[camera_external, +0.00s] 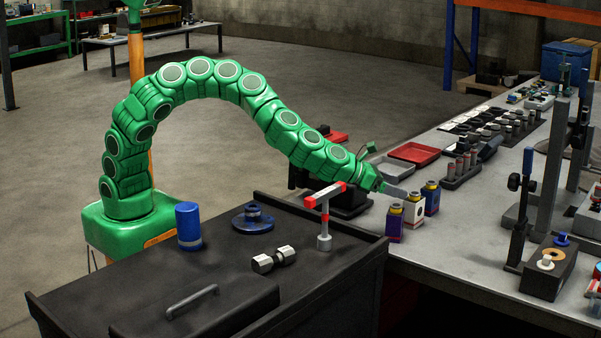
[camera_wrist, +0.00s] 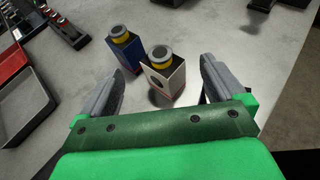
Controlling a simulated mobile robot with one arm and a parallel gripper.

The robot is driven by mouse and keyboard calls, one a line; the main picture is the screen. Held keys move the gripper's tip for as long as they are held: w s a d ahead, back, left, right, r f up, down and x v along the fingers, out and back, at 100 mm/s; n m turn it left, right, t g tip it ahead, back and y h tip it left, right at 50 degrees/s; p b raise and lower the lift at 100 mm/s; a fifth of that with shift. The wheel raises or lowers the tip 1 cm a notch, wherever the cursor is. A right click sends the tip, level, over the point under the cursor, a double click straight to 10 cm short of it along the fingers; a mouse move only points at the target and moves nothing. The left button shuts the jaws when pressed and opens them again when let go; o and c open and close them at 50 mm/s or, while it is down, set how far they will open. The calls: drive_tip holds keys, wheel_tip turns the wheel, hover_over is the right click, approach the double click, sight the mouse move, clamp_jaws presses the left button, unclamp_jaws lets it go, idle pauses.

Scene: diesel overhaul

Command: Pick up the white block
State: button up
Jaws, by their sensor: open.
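The white block (camera_external: 413,215) stands upright on the grey bench, with a yellow collar and a grey cap on top. It also shows in the wrist view (camera_wrist: 166,83), ahead of my palm. My gripper (camera_external: 395,192) is open, reaching in from the left at about the height of the block tops. In the wrist view my gripper (camera_wrist: 164,70) has one finger on each side of the white block, with gaps on both sides.
A blue block (camera_external: 431,198) stands close behind the white one and also shows in the wrist view (camera_wrist: 125,47). A purple block (camera_external: 394,223) stands on its near side. A red tray (camera_external: 414,153) lies beyond. A red-topped T-handle tool (camera_external: 325,215) stands on the black cart.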

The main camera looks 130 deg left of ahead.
sight(410, 193)
drive_tip(key=shift+x, duration=1.05)
drive_tip(key=shift+f+x, duration=0.25)
drive_tip(key=shift+x, duration=1.55)
drive_tip(key=shift+w+a+f, duration=0.2)
drive_tip(key=shift+w+a, duration=0.25)
drive_tip(key=shift+a, duration=0.1)
drive_tip(key=shift+c, duration=0.4)
